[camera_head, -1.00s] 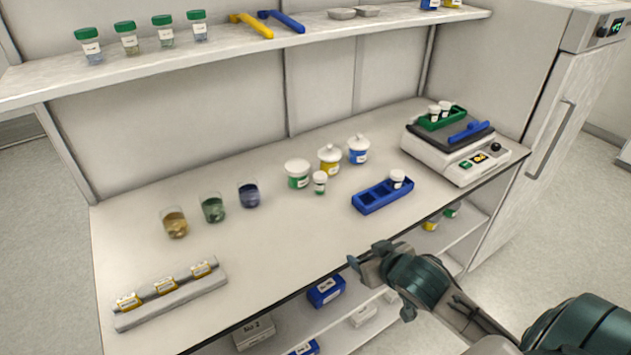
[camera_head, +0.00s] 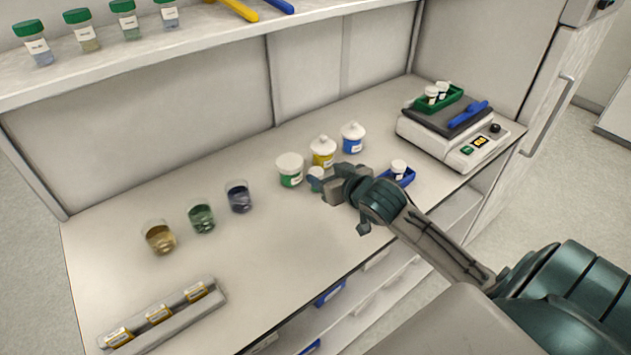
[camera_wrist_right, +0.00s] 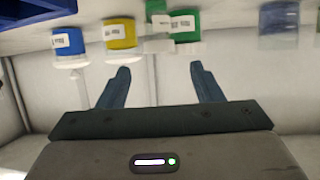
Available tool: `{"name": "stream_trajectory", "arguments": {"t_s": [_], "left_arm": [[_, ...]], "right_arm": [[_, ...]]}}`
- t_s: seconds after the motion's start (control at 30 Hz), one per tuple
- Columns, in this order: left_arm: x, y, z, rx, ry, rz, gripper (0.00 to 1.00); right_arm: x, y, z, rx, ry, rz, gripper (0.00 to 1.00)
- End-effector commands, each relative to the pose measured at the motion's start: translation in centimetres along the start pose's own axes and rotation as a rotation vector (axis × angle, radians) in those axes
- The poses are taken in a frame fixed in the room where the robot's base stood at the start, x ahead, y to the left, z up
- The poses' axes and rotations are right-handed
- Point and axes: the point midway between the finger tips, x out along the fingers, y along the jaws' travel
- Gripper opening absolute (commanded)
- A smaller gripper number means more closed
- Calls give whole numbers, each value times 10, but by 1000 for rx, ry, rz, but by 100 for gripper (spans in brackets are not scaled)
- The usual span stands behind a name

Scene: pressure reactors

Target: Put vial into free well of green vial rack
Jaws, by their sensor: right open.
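A small vial (camera_head: 316,174) with a pale cap stands on the bench beside the green-labelled jar, partly hidden by my right gripper. In the right wrist view, which is upside down, the vial (camera_wrist_right: 157,22) shows ahead between the fingers, apart from them. My right gripper (camera_head: 328,186) is open and empty, low over the bench, and its fingers also show in the wrist view (camera_wrist_right: 162,82). The green vial rack (camera_head: 453,100) sits on the device at the back right and holds two white-capped vials (camera_head: 437,91); its wells are too small to tell. My left gripper is out of view.
Close by stand green (camera_head: 290,170), yellow (camera_head: 322,151) and blue (camera_head: 352,137) jars. A blue rack (camera_head: 408,178) with a vial is partly behind my right arm. Several beakers (camera_head: 202,218) stand left. The device (camera_head: 460,142) also bears a blue tool. A shelf hangs above.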

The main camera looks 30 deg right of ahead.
Motion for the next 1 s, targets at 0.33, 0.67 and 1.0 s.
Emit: {"name": "stream_trajectory", "arguments": {"t_s": [0.33, 0.67, 1.0], "left_arm": [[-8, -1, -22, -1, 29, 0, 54], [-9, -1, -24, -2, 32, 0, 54], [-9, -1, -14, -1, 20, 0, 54]], "right_arm": [[34, 0, 7, 5, -3, 0, 60], [58, 0, 9, -1, -1, -1, 60], [58, 0, 9, -1, -1, 0, 16]]}}
